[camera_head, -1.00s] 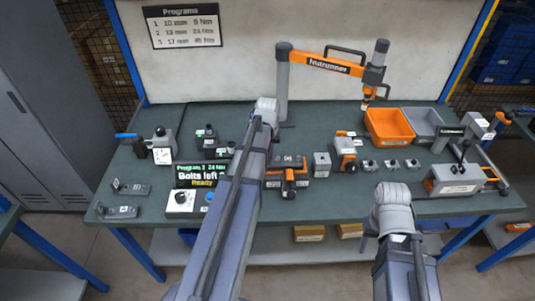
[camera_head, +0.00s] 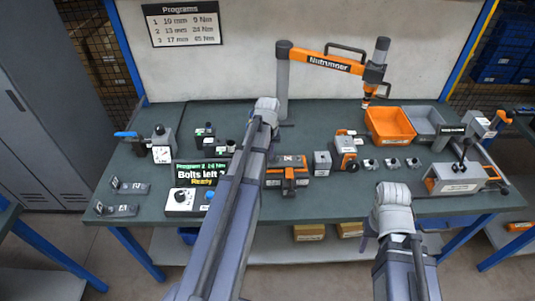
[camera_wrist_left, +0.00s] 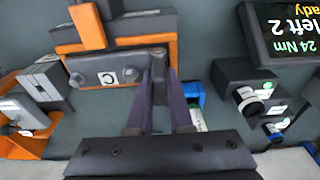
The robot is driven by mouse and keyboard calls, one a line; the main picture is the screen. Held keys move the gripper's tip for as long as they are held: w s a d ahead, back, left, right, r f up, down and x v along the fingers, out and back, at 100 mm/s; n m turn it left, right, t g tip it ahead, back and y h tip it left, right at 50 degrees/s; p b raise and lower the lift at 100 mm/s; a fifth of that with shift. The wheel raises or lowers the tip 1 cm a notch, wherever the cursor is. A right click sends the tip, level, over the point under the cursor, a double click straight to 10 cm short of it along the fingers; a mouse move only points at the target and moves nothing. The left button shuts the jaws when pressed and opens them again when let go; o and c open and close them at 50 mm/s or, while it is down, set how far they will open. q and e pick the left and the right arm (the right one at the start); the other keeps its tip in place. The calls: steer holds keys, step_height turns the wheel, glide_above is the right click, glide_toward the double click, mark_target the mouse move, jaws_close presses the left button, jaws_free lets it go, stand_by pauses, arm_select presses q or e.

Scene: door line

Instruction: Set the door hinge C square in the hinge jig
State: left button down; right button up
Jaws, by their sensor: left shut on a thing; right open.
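My left gripper (camera_wrist_left: 158,85) is shut on the hinge's right end. The plate looks roughly in line with the jig's edges, but I cannot tell whether it rests fully down. In the head view the hinge jig (camera_head: 272,172) stands mid-bench, partly behind my left arm, which hides the left gripper.
A display (camera_head: 195,172) and knob box (camera_head: 180,201) stand left of the jig. A grey block (camera_head: 322,163) and an orange fixture (camera_head: 346,150) stand close on its right. The nutrunner (camera_head: 330,65) hangs behind. Two bins, one orange (camera_head: 390,127), sit back right.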

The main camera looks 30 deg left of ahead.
arm_select(q)
steer(key=shift+f+b, duration=0.45)
stand_by(0.5)
steer(key=c, duration=0.7)
jaws_free()
steer(key=shift+c, duration=0.2)
steer(key=shift+r, duration=0.1)
steer(key=shift+r+p, duration=3.5)
steer(key=shift+p, duration=0.05)
steer(key=shift+f, duration=0.1)
